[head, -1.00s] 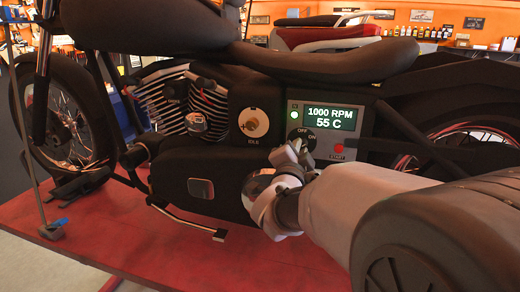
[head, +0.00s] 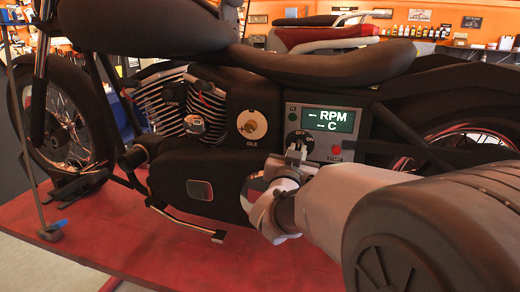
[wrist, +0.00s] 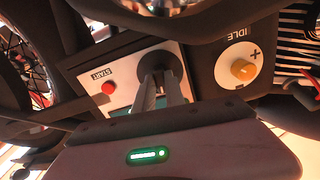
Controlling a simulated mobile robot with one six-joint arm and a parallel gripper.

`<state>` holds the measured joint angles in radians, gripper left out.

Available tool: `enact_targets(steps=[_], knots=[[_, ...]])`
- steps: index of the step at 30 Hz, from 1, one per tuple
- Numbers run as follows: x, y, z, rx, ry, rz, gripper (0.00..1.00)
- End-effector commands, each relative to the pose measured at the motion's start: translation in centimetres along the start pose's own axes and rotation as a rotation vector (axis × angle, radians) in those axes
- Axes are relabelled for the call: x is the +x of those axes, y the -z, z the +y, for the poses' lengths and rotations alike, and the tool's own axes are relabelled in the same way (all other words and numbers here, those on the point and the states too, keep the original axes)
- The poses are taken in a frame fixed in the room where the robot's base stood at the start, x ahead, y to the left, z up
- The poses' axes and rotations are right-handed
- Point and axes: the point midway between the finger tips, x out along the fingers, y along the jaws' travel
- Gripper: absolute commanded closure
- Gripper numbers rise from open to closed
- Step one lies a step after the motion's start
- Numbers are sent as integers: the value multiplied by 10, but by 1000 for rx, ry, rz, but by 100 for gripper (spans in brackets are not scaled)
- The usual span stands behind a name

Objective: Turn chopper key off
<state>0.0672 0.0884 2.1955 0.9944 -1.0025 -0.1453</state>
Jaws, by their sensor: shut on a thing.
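The chopper (head: 330,62) stands on a red lift, with a grey control panel (head: 350,148) on its side. The panel's display (head: 329,120) shows dashes before "RPM" and "C", and the small round lamp beside it is dark. The key switch (head: 300,137), a black round knob marked OFF and ON, sits below the display. My gripper (head: 296,152) is at the switch, and in the wrist view its fingers (wrist: 160,92) are closed on the key knob (wrist: 158,66). The fingers hide the key itself, so its exact angle is hard to see.
A red START button (head: 337,150) is right of the switch. A yellow IDLE knob (head: 252,124) is to the left, also in the wrist view (wrist: 243,69). The seat (head: 340,68) overhangs the panel. The red lift platform (head: 130,235) is clear in front.

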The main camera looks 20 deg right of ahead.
Motion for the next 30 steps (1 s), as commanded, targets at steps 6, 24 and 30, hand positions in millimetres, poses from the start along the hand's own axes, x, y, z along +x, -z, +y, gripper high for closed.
enact_targets(steps=[6, 24, 30], knots=[[0, 0, 0, -84, 0, -1, 100], [0, -1, 0, -131, 0, -1, 100], [0, -1, 0, -130, 0, -1, 64]])
